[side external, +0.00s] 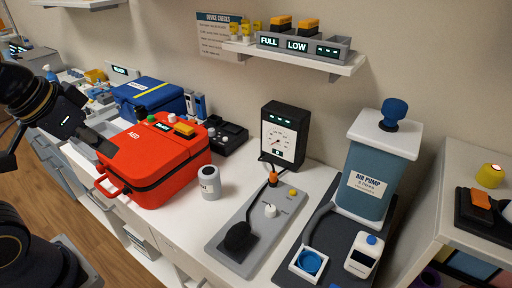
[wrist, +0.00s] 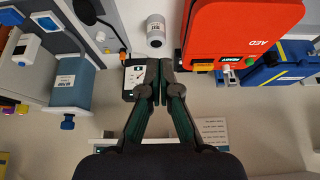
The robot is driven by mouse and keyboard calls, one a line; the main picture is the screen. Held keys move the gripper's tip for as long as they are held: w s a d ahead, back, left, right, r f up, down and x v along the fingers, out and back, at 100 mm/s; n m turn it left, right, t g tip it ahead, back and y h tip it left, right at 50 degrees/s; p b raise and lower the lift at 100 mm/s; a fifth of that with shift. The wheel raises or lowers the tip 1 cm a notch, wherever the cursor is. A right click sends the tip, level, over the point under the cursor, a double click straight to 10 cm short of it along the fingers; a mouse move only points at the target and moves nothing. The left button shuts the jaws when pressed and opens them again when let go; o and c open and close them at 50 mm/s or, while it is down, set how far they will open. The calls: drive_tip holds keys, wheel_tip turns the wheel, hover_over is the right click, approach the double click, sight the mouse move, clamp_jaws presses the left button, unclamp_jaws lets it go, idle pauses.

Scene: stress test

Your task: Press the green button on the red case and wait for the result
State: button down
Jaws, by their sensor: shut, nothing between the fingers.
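The red case (side external: 150,165), marked AED, stands shut on the white counter in the side view. A small green button (side external: 151,118) is on its top at the back left, beside a lit display (side external: 163,127) that appears to read READY. The red case (wrist: 245,28) also shows at the upper right of the wrist view, with its lit display (wrist: 232,58). My gripper (wrist: 160,65) is shut and empty, its fingertips left of the case in that view. In the side view my gripper (side external: 103,147) is at the left, near the case's front left side, apart from the green button.
A white cylinder (side external: 209,183) stands right of the case. A blue case (side external: 150,95) is behind it. A gauge box (side external: 284,135), a grey panel (side external: 262,222) and a blue air pump (side external: 368,180) stand further right. A wall shelf (side external: 300,55) hangs above.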

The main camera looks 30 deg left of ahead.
drive_tip(key=w+d+r+n+t+h, duration=0.2)
drive_tip(key=w+r+n+t+h, duration=0.1)
drive_tip(key=w+r+n, duration=0.5)
drive_tip(key=w+a+r+n+t, duration=0.1)
drive_tip(key=w+a+n, duration=0.2)
drive_tip(key=w+n, duration=0.25)
drive_tip(key=w+a+r+n, duration=0.1)
drive_tip(key=w+a+n, duration=0.25)
drive_tip(key=w, duration=0.25)
drive_tip(key=w+a+f+n+t+y, duration=0.1)
drive_tip(key=w+a+f+n, duration=0.1)
drive_tip(key=w+a+n, duration=0.35)
drive_tip(key=w+a+f+n+y, duration=0.1)
drive_tip(key=w+a+f+n, duration=0.1)
drive_tip(key=a, duration=0.6)
drive_tip(key=a+f+n+g+y, duration=0.1)
drive_tip(key=a+f+n+y, duration=0.1)
drive_tip(key=a+f, duration=0.7)
drive_tip(key=shift+s+a+f+n, duration=0.35)
drive_tip(key=shift+s+a+n, duration=0.05)
drive_tip(key=shift+a+n, duration=0.5)
